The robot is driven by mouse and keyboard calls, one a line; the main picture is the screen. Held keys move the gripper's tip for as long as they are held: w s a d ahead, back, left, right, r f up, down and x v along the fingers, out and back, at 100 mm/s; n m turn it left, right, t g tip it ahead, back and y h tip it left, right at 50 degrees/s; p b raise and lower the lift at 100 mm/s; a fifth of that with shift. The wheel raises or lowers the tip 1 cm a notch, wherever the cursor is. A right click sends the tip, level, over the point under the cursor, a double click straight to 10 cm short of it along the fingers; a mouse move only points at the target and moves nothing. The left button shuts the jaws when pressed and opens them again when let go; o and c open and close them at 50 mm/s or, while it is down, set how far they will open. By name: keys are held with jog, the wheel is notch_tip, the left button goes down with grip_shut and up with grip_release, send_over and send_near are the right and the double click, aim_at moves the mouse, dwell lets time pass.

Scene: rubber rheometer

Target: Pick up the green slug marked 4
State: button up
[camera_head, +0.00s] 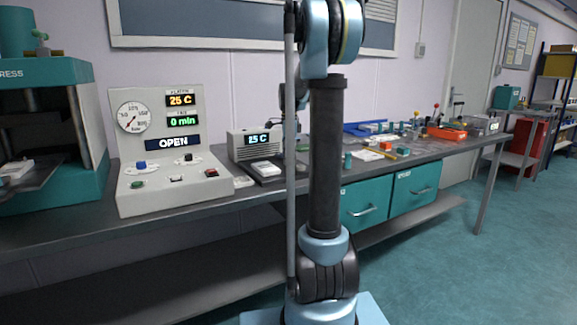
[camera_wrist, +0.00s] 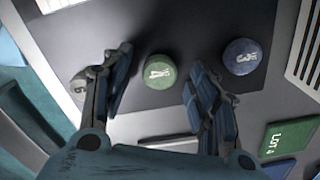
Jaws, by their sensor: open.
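The green slug marked 4 (camera_wrist: 160,72) is a round disc with a white numeral, lying on a dark grey surface (camera_wrist: 190,22) in the wrist view. My gripper (camera_wrist: 160,60) is open, with one finger to the left of the slug and the other to the right. Gaps show on both sides, and no contact is visible. The height of the fingertips above the surface is hard to tell. In the head view my arm blocks part of the bench, and neither the gripper nor this slug can be made out.
A blue slug marked 3 (camera_wrist: 242,56) lies just right of my right finger. A pale slug (camera_wrist: 78,86) is partly hidden by my left finger. A green LOT 4 card (camera_wrist: 288,138) lies lower right. In the head view, a control box (camera_head: 170,150) reading OPEN stands left.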

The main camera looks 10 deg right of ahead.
jog(key=c, duration=0.9)
